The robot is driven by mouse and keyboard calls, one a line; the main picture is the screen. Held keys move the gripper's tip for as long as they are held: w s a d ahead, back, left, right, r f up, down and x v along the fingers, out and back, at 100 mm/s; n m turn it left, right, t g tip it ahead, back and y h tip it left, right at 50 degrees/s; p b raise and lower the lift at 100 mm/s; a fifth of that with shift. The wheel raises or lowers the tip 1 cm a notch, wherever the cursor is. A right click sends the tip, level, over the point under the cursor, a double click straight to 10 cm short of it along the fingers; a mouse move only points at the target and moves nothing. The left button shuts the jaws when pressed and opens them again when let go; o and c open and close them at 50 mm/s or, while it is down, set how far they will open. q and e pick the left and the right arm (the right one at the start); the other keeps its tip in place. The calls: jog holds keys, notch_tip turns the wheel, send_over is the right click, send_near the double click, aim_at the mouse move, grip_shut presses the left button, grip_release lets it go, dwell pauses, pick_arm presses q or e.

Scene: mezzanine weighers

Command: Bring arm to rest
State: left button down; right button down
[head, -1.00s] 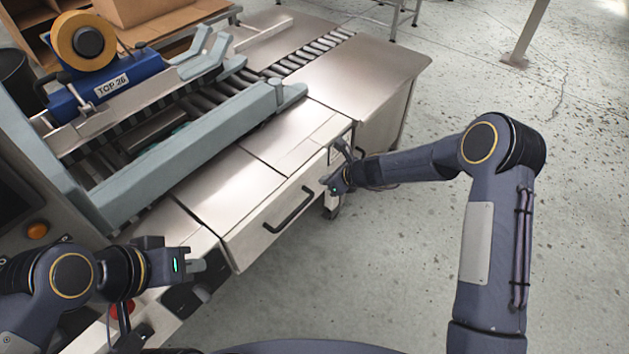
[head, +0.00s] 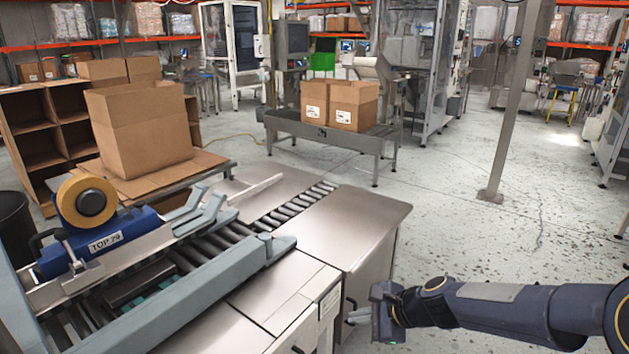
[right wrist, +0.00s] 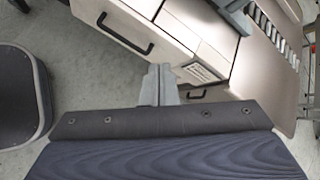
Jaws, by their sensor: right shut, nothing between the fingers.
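My right arm comes in from the right edge of the head view. Its gripper (head: 359,316) is just off the right side of the steel machine cabinet (head: 371,264), with bare floor below. In the right wrist view the gripper's fingers (right wrist: 159,86) are together, with nothing between them. Behind them are the cabinet's drawer front and a black handle (right wrist: 125,34). I cannot tell from these views whether the fingertips touch the cabinet. My left gripper is outside both current views.
The taping machine (head: 110,240) with its rollers (head: 300,208) fills the left. A large open carton (head: 140,130) stands behind it. Two cartons (head: 340,103) sit on a conveyor further back. A metal post (head: 512,110) stands at right. The floor (head: 450,225) between is clear.

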jog(key=s+d+r+n+p, duration=0.1)
jog(key=s+d+r+n, duration=0.15)
jog(key=s+r, duration=0.2)
jog(key=s+d+r+n+h+p, duration=0.1)
jog(key=s+d+r+n, duration=0.1)
jog(key=s+r+n, duration=0.3)
jog(key=s+d+r+n, duration=0.1)
jog(key=s+d+n, duration=0.1)
jog(key=s, duration=0.4)
jog(key=s+d+n+h+p, duration=0.1)
jog(key=s+d+n, duration=0.1)
jog(key=s, duration=0.4)
jog(key=s+d+f+n+h, duration=0.1)
jog(key=s+d+n+h, duration=0.1)
jog(key=s+n, duration=0.2)
jog(key=s, duration=0.2)
jog(key=shift+s+d+p, duration=0.15)
jog(key=shift+s+p, duration=0.25)
